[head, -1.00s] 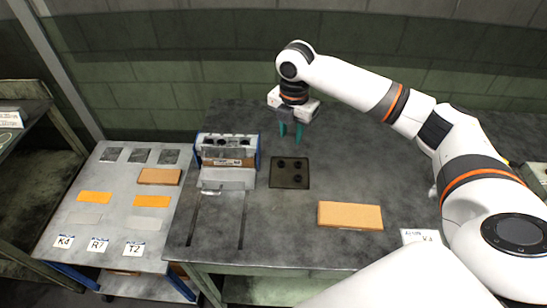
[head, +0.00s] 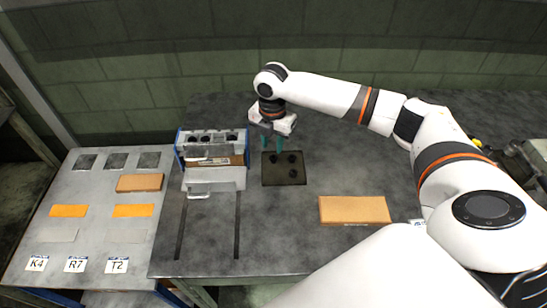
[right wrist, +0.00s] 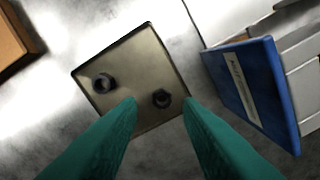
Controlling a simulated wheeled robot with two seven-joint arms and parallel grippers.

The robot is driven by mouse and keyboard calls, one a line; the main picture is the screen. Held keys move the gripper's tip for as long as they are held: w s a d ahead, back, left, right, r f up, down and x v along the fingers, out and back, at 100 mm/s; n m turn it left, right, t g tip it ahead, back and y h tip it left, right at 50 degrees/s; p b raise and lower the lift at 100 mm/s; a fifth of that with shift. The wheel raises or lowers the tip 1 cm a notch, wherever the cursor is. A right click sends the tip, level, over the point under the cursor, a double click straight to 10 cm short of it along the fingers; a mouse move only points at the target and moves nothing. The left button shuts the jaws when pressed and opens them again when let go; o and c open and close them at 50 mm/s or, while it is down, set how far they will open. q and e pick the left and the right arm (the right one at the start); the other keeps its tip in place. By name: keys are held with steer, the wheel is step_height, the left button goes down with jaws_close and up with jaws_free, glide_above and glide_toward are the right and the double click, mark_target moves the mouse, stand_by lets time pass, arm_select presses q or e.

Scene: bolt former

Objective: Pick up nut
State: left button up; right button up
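My right gripper (head: 272,149) is open above the plate's far left edge, fingers pointing down. In the right wrist view its green fingers (right wrist: 161,104) are apart and empty. The fingers hide the plate's lower part there. My left gripper is not in view.
A blue-sided rack (head: 212,179) with a grey front stands left of the plate; its blue side (right wrist: 245,95) is close right of the fingers in the wrist view. An orange-brown block (head: 354,210) lies to the right. A side table (head: 80,245) holds labelled pads.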

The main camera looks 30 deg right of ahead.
mark_target(273, 158)
steer(key=shift+w+f, duration=0.15)
steer(key=shift+f, duration=0.55)
steer(key=shift+w+d+f+p, duration=0.1)
steer(key=shift+f+p, duration=0.25)
steer(key=shift+f, duration=0.85)
steer(key=shift+w+d+f+p, duration=0.1)
steer(key=shift+f+p, duration=0.2)
steer(key=shift+f, duration=0.85)
jaws_close()
step_height(273, 158, up, 10)
steer(key=b, duration=0.1)
steer(key=shift+r, duration=0.1)
